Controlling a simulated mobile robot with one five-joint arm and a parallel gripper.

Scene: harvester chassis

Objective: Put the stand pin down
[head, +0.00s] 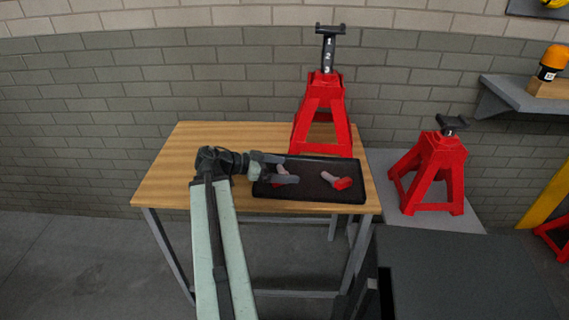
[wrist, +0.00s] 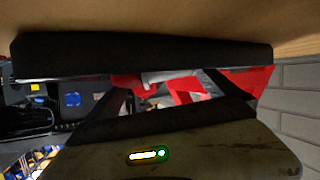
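A black tray (head: 312,195) lies on the wooden table. A stand pin (head: 280,169) with a pale shaft is at the tray's left side, between the fingers of my gripper (head: 290,170) and partly hidden by them. A second pin (head: 341,183), with a red grip and pale shaft, lies in the tray's right half. My gripper is low over the tray's left part, its fingers spread apart. In the wrist view the fingers (wrist: 168,92) stand apart, with a grey pin shaft (wrist: 168,76) and red parts showing beyond. Whether the near pin touches the tray is hard to tell.
A tall red jack stand (head: 322,105) is on the table right behind the tray. A shorter red stand (head: 436,170) is on a grey surface to the right. A shelf (head: 515,95) juts from the brick wall. The table's left part (head: 172,170) is clear.

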